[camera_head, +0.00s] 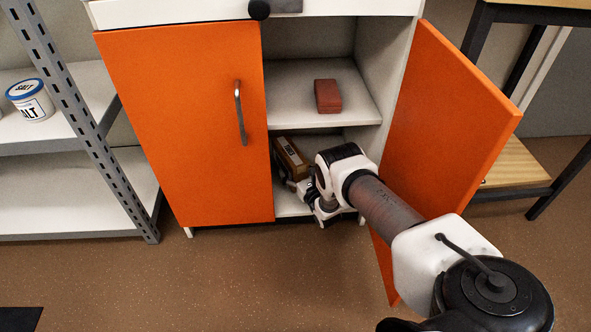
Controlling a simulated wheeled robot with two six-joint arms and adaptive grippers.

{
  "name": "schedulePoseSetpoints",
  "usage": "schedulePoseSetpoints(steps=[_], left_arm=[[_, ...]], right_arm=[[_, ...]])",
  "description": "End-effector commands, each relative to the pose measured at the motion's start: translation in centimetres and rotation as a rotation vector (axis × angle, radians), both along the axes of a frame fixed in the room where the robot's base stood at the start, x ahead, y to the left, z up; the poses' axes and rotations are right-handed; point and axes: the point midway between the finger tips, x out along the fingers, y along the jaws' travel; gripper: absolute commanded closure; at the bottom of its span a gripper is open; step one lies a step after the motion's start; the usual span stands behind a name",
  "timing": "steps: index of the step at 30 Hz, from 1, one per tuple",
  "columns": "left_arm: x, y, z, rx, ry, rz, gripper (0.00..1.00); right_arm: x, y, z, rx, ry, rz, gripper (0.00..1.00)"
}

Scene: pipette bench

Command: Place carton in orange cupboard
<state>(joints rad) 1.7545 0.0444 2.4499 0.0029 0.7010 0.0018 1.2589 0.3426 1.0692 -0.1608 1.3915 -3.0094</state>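The orange cupboard (185,125) has its left door closed and its right door (450,110) swung wide open. A brown carton (291,158) with a pale label is inside, in the lower compartment, partly behind the edge of the closed left door. My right arm reaches in from the lower right, past the open door. My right gripper (290,184) is in the lower compartment at the carton's near end. Its fingers are small and partly hidden, so I cannot tell whether they grip the carton or only touch it. My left gripper is out of view.
A red-brown block (328,96) lies on the cupboard's upper shelf (290,85). A grey metal rack (75,125) at the left holds a salt tub (30,100). A dark-framed table (480,45) stands at the right. The floor in front of the cupboard is clear.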

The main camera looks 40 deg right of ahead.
Motion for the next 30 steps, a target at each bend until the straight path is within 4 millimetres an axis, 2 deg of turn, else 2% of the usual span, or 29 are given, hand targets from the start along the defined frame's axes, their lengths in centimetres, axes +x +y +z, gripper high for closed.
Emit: schedulePoseSetpoints(steps=[3, 7, 9, 12, 15, 19, 23, 30], left_arm=[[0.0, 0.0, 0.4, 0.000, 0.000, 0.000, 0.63], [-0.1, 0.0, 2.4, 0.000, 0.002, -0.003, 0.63], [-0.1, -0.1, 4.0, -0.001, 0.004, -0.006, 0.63], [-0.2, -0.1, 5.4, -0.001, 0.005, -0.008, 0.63], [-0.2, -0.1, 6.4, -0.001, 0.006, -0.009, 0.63], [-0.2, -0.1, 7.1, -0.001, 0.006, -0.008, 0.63], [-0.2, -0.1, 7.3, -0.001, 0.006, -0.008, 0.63], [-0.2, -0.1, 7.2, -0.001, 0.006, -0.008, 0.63]], right_arm=[[0.0, 0.0, 0.5, 0.000, -0.001, 0.000, 0.12], [-1.7, 0.3, 0.9, 0.001, 0.004, 0.001, 0.12], [-3.2, 0.6, 1.2, 0.001, 0.005, 0.000, 0.12], [-5.9, 1.0, 1.0, 0.001, 0.005, 0.000, 0.12], [-8.5, 1.5, 0.7, 0.001, 0.005, 0.001, 0.12], [-10.8, 1.9, 0.5, 0.000, 0.003, 0.000, 0.12], [-11.8, 2.0, 0.3, 0.000, 0.001, 0.000, 0.12], [-11.9, 2.0, 0.2, 0.000, 0.000, 0.000, 0.12]])
